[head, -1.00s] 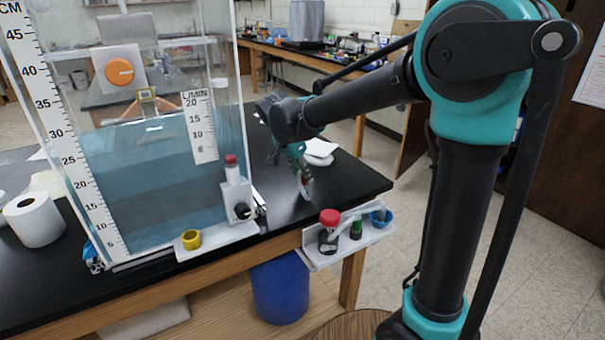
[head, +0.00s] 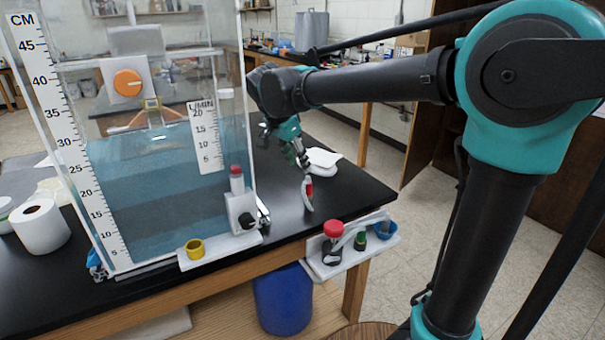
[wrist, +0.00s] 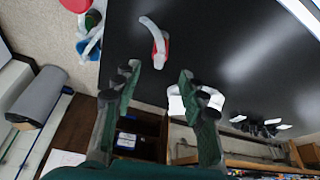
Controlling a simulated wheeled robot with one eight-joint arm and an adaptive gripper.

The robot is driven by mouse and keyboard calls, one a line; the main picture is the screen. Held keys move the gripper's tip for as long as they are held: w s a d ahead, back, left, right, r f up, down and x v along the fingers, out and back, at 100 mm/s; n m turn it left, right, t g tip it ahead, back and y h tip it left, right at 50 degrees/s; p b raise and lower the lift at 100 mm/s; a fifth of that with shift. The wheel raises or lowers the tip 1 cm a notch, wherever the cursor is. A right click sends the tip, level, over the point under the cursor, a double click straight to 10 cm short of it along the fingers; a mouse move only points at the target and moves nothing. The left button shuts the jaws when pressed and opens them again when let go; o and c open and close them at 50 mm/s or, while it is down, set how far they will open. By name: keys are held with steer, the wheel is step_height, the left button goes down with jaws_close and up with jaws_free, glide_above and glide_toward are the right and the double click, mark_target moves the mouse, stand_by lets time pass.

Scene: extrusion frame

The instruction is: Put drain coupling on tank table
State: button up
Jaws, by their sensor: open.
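A small white curved piece with a red part (head: 308,192), which looks like the drain coupling, appears to rest on the black top of the tank table (head: 345,190). It also shows in the wrist view (wrist: 159,46), against the black top beyond my fingertips. My gripper (head: 301,162) is over the table to the right of the water tank, pointing down, with the piece just below its tips. In the wrist view my gripper (wrist: 158,73) has its two green fingers apart, with nothing clearly between them.
The water tank (head: 150,190) stands to the left. A white shelf (head: 330,266) with a red-capped jar (head: 332,246) and a blue cup (head: 384,231) hangs at the table's right front edge. White folded material (head: 322,158) lies behind my gripper. A blue bin (head: 283,300) stands below.

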steer(key=shift+v, duration=1.15)
